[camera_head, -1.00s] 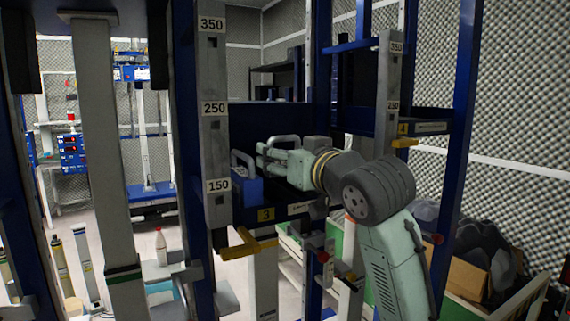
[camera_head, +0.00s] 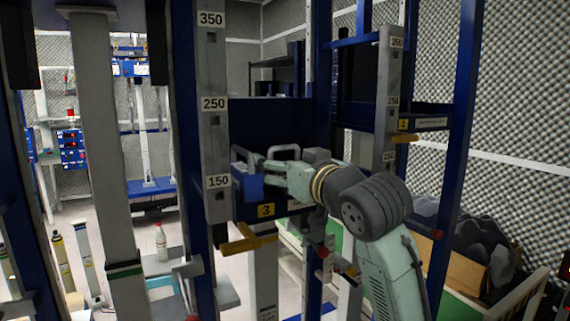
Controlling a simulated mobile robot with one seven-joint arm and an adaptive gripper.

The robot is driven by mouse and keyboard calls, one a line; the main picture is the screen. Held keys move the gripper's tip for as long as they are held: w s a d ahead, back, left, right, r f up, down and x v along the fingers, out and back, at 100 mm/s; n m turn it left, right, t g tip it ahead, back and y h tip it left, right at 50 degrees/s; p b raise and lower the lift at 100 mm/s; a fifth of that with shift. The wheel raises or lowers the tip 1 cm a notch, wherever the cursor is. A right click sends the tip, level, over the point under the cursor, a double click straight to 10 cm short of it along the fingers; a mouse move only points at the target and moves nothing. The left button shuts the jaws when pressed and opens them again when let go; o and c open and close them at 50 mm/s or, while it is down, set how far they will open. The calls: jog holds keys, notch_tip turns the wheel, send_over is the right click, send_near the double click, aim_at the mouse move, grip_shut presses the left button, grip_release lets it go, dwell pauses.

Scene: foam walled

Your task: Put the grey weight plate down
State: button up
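My gripper (camera_head: 272,174) reaches left into the blue rack, between the two grey uprights, just above the shelf marked 3. It appears shut on the grey weight plate, whose grey loop handle (camera_head: 283,149) rises just behind the fingers. The fingers and wrist hide most of the plate, and I cannot see whether its underside touches the shelf. A blue weight (camera_head: 250,187) with its own grey handle stands on the shelf just left of my fingers.
The shelf (camera_head: 285,211) carries a yellow label 3. A grey block (camera_head: 316,155) shows behind my wrist. Grey uprights (camera_head: 215,140) marked 150, 250 and 350 stand close to the left. A yellow lever (camera_head: 248,240) juts out below the shelf.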

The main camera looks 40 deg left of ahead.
jog(key=shift+r, duration=0.35)
jog(key=b+v, duration=0.3)
jog(key=v, duration=0.9)
jog(key=shift+f, duration=0.1)
